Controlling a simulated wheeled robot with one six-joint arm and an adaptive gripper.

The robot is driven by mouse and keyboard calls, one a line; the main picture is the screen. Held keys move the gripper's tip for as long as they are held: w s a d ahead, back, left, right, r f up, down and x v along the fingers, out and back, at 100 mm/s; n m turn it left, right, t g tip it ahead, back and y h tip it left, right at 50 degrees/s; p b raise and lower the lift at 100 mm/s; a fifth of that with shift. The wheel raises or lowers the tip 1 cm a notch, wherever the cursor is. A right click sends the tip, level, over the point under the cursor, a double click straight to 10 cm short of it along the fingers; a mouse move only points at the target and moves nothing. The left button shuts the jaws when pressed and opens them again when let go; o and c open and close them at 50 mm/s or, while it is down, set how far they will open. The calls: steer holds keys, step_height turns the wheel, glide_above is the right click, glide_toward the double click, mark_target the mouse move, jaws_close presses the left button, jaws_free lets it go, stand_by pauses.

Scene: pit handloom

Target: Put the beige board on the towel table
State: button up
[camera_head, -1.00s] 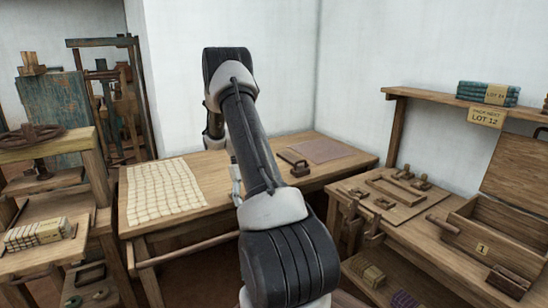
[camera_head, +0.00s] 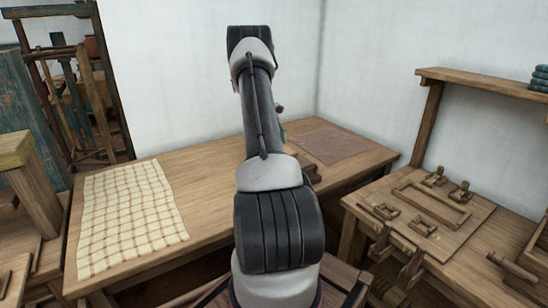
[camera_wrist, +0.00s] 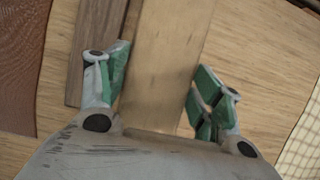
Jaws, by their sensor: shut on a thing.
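The beige board (camera_wrist: 165,60) is a long, pale wooden piece between the green finger pads of my gripper (camera_wrist: 160,78) in the wrist view. My gripper is shut on it. The board lies above or on the table's wooden top; I cannot tell whether it touches. The towel table (camera_head: 215,172) stands against the white wall, with a cream checked towel (camera_head: 127,215) on its left part. A corner of the towel shows at the right of the wrist view (camera_wrist: 303,140). In the head view my arm hides the gripper and the board.
A reddish-brown mat (camera_head: 330,146) lies on the table's right part. A dark brown wooden piece (camera_wrist: 96,50) lies beside the board. A workbench (camera_head: 475,262) with wooden frames and blocks stands at the right. Bare tabletop shows between towel and mat.

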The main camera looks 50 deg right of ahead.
step_height(320, 180, down, 9)
steer(key=shift+f, duration=0.1)
stand_by(0.3)
steer(key=o, duration=1.1)
